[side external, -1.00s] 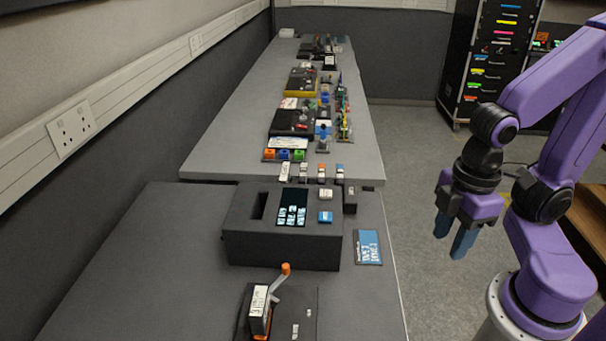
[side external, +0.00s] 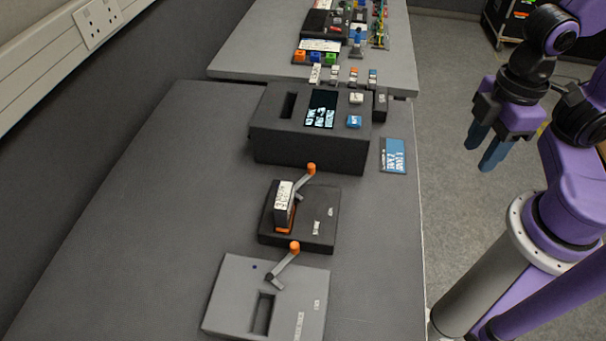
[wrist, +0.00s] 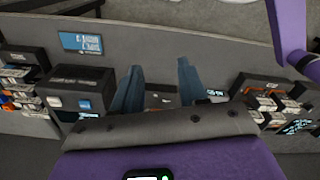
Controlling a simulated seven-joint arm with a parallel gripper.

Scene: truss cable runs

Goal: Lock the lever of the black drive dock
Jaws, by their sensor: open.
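The black drive dock (side external: 322,222) sits on the near table in the side external view. A drive with a white label (side external: 284,202) stands upright in its slot, with orange at its foot. Its grey lever with an orange knob (side external: 311,169) slants up toward the back right. My gripper (side external: 486,152) is open and empty, pointing down off the table's right side, well apart from the dock. In the wrist view the two blue fingers (wrist: 160,92) are spread, and a dark item between them is partly hidden and hard to make out.
A grey dock (side external: 231,289) with an empty slot and its own orange-knobbed lever (side external: 294,247) lies nearer. A dark box with a screen (side external: 310,147) stands behind the black dock, with a blue card (side external: 393,156) to its right. The table's left side is clear.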

